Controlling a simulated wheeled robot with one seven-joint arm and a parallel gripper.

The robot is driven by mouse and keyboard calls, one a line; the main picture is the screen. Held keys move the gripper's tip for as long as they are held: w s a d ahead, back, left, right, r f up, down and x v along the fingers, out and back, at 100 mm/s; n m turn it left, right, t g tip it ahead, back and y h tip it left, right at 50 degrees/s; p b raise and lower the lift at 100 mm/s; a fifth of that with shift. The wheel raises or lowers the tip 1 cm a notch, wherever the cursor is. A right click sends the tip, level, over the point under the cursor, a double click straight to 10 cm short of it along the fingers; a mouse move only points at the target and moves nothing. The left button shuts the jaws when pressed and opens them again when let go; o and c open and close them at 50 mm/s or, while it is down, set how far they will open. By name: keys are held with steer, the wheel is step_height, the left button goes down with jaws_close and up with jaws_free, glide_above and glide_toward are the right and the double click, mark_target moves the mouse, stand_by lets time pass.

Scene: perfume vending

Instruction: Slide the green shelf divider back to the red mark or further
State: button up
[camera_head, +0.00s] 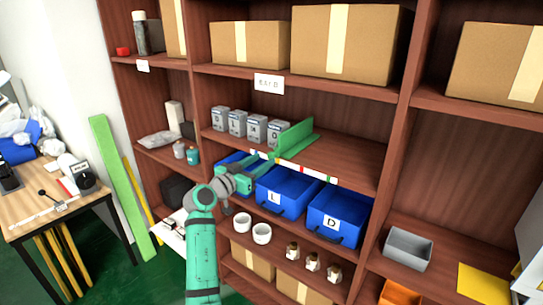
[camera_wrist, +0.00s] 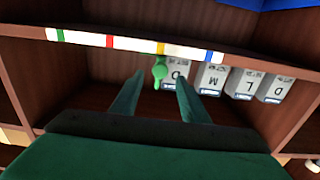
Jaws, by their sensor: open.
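The green shelf divider (camera_head: 295,137) stands upright on the middle shelf, just right of a row of grey boxes (camera_head: 237,123). In the wrist view, which is upside down, its rounded green front end (camera_wrist: 160,72) lies between my fingers, near the yellow mark. My gripper (camera_head: 266,161) is at the shelf's front edge. Its two fingers (camera_wrist: 160,80) are open on either side of the divider, with visible gaps. The red mark (camera_wrist: 109,41) is on the white strip (camera_wrist: 135,44) along the shelf edge, to the left of the divider in the wrist view.
Blue bins (camera_head: 288,192) sit on the shelf below, close under my arm. The middle shelf (camera_head: 345,156) is empty to the right of the divider. White cups (camera_head: 262,233) stand lower down. Cardboard boxes (camera_head: 347,42) fill the shelf above.

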mark_target(270, 156)
steer(key=x, duration=0.6)
steer(key=shift+w+d, duration=0.15)
steer(key=shift+d, duration=0.05)
jaws_close()
